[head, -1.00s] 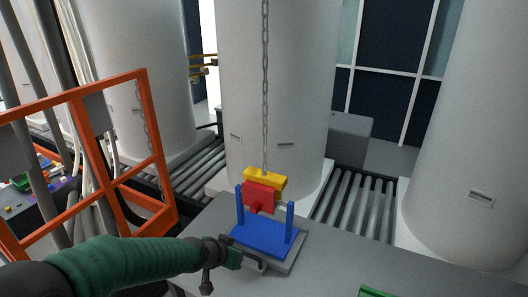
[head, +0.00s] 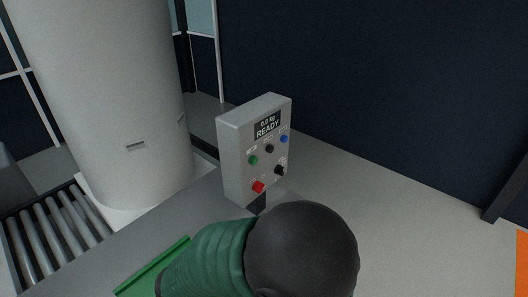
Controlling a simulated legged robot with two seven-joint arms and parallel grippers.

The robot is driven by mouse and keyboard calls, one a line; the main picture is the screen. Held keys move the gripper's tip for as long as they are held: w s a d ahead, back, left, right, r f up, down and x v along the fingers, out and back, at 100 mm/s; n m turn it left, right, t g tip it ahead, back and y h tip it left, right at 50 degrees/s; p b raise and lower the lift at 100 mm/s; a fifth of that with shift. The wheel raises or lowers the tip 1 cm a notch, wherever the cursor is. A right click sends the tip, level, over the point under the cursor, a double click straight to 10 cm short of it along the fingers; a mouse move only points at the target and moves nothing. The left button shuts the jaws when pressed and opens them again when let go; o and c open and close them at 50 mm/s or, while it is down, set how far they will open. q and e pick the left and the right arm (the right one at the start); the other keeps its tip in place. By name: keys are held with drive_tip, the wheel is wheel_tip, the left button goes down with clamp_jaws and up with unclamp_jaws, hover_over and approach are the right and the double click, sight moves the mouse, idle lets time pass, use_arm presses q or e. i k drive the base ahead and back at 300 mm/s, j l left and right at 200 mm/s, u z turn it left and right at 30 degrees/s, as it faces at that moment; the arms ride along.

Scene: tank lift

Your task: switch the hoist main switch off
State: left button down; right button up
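A grey control box (head: 232,160) stands on a dark post at the far edge of the grey table. Its display (head: 267,125) reads "0.0 kg READY". Its face carries a green button (head: 253,160), a black knob (head: 269,148), a blue button (head: 284,139), a red control (head: 258,186) and a second black knob (head: 279,170). The labels are too small to read, so I cannot tell which control is the main switch or how it is set. One of my green-sleeved arms crosses the bottom in front of the box. Neither gripper shows.
The grey table (head: 150,232) has a green-edged item (head: 150,266) at its front, partly hidden by my arm. A large white tank (head: 105,95) stands at the left beside a roller conveyor (head: 38,232). Open floor (head: 400,195) lies to the right, before a dark wall.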

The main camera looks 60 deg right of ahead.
sight(258, 186)
drive_tip(key=l+z, duration=0.2)
drive_tip(key=z, duration=1.75)
drive_tip(key=j, duration=0.05)
